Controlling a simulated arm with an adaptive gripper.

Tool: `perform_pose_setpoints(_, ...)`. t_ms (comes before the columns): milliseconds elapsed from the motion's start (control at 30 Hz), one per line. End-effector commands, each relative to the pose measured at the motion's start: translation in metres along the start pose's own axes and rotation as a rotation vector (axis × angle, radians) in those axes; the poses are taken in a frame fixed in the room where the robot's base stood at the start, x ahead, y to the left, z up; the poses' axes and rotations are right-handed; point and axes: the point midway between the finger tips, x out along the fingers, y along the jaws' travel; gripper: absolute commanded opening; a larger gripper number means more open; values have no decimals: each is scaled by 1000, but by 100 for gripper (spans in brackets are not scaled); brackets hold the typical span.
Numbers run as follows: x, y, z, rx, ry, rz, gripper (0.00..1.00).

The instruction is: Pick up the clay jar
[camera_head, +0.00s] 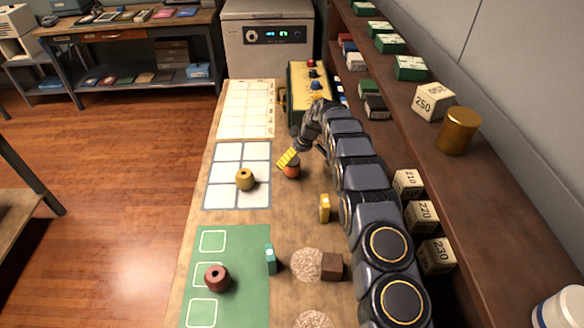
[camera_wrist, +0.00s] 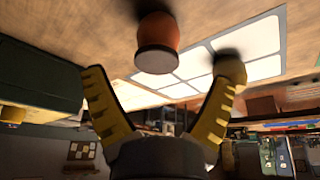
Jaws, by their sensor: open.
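The clay jar (camera_head: 292,171) is a small orange-brown pot on the wooden workbench, just right of the white grid. In the wrist view the jar (camera_wrist: 157,42) shows with a dark, wide end towards me, beyond the fingertips and roughly centred between them. My gripper (camera_head: 288,158) has yellow ridged fingers and is at the jar, partly covering it in the head view. In the wrist view my gripper (camera_wrist: 160,80) is open, with nothing between its fingers. Contact with the jar cannot be told.
A yellow block (camera_head: 324,208) lies below right. A green-and-yellow box (camera_head: 303,90) stands behind. A reddish-brown piece (camera_head: 217,277) sits on the green mat (camera_head: 245,245). A shelf (camera_head: 490,190) runs along the right.

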Motion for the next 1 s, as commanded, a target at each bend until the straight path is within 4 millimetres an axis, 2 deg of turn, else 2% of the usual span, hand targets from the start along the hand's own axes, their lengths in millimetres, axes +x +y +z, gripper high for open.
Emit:
perform_pose_setpoints(300, 34, 3, 1, 0, -2, -3, 86)
perform_pose_setpoints(600, 37, 4, 0, 0, 0, 0, 86)
perform_pose_setpoints(633, 37, 4, 0, 0, 0, 0, 80)
perform_pose_setpoints(667, 37, 4, 0, 0, 0, 0, 67)
perform_pose_setpoints(700, 37, 4, 0, 0, 0, 0, 50)
perform_pose_setpoints(767, 37, 4, 0, 0, 0, 0, 24)
perform_pose_setpoints(800, 37, 4, 0, 0, 0, 0, 18)
perform_pose_setpoints(1000, 37, 4, 0, 0, 0, 0, 18)
